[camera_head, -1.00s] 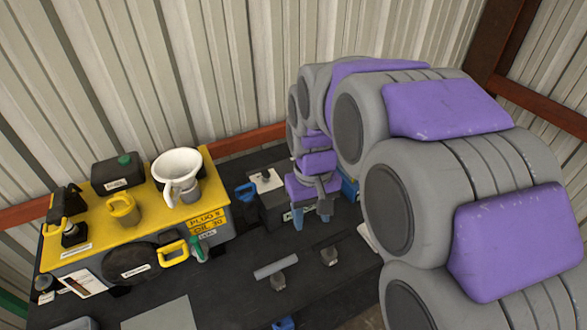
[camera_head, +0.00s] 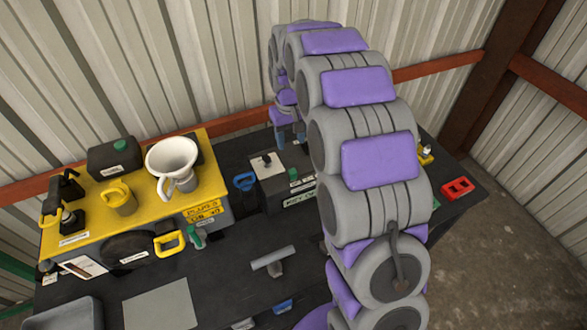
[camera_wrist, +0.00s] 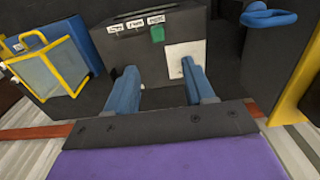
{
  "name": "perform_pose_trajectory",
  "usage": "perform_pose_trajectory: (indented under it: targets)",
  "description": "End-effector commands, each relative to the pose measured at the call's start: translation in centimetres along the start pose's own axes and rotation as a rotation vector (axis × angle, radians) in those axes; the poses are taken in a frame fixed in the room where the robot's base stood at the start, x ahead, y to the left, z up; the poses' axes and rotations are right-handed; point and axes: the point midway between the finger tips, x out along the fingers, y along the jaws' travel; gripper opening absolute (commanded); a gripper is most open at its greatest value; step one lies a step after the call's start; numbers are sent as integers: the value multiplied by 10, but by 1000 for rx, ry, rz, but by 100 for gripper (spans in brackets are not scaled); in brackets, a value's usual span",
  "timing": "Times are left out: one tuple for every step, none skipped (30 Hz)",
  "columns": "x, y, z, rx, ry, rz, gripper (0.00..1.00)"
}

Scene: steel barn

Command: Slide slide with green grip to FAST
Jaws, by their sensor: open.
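The green grip (camera_head: 293,175) is a small knob on a dark grey box (camera_head: 272,197) with white labels along its front edge. In the wrist view the green grip (camera_wrist: 158,34) sits just beneath the rightmost of the visible small labels (camera_wrist: 155,19). The label wording is too small to read surely. My gripper (camera_head: 290,138) is open and empty, above and behind the box near the wall. In the wrist view its two blue fingers (camera_wrist: 162,84) are spread apart, with the grip beyond and between them, untouched.
A white plate (camera_head: 266,165) with a dark knob lies on the box top. A blue handle (camera_head: 244,182) stands left of it. A yellow-topped unit (camera_head: 140,190) with a white funnel (camera_head: 172,160) is further left. A red block (camera_head: 457,188) lies right. The wall is close behind my gripper.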

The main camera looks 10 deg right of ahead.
Motion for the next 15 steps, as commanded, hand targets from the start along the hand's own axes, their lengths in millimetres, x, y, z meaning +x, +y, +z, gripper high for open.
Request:
perform_pose_trajectory:
  targets:
    - [12, 1, 1, 0, -5, -2, 53]
    - [18, 2, 1, 1, -4, -3, 53]
    - [26, 4, 2, 1, -6, -5, 53]
    - [33, 6, 3, 1, -8, -7, 53]
    - [39, 7, 3, 1, -8, -8, 53]
    - [47, 8, 3, 1, -7, -9, 53]
    - [53, 10, 3, 1, -5, -10, 53]
    - [59, 11, 3, 1, -4, -11, 53]
    - [66, 12, 4, 1, -5, -13, 53]
    - [72, 13, 4, 1, -5, -14, 53]
    - [78, 13, 4, 1, -4, -14, 53]
    - [86, 13, 4, 2, -2, -14, 53]
    - [92, 13, 4, 2, -2, -13, 53]
    - [98, 12, 4, 1, -4, -13, 53]
    - [105, 10, 4, 1, -6, -12, 53]
